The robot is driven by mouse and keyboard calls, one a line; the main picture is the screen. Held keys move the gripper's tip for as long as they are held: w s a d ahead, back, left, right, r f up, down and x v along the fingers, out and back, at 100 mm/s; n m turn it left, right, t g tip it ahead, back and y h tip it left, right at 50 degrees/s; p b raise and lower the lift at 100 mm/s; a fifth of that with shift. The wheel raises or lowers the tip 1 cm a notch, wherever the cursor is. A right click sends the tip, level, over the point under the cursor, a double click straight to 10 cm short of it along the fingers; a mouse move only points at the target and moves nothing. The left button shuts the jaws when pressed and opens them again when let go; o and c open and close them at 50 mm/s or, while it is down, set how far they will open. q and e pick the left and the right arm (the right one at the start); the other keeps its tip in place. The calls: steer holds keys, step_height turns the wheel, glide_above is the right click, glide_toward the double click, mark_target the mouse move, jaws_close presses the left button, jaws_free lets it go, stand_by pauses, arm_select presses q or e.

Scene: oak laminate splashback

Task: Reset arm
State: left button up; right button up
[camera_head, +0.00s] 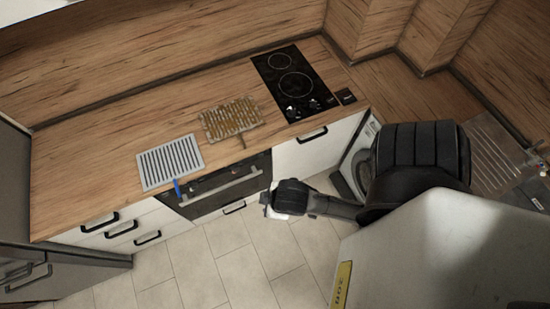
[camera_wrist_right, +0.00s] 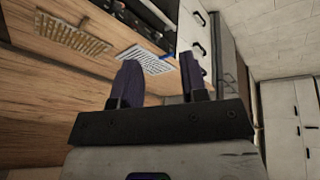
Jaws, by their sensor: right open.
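My right arm comes in from the right in the head view and reaches out over the floor in front of the counter. My right gripper (camera_wrist_right: 160,80) shows in the right wrist view with its two dark fingers apart and nothing between them. In the head view the dark wrist end of this arm is in front of the white drawer, and its fingers are hard to make out. My left gripper is not in the head view.
A white slatted rack (camera_head: 170,162) with a blue piece (camera_head: 177,187) lies at the counter's front edge. A brown grid-like rack (camera_head: 232,119) and a black cooktop (camera_head: 293,82) are farther right. The oven (camera_head: 222,187) is below. The tiled floor (camera_head: 215,255) is clear.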

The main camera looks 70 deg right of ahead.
steer(key=s+a, duration=0.1)
steer(key=s+a+r+y, duration=0.1)
steer(key=shift+a+r+g, duration=0.1)
steer(key=shift+a+g, duration=0.2)
steer(key=shift+a, duration=0.1)
stand_by(0.7)
stand_by(0.5)
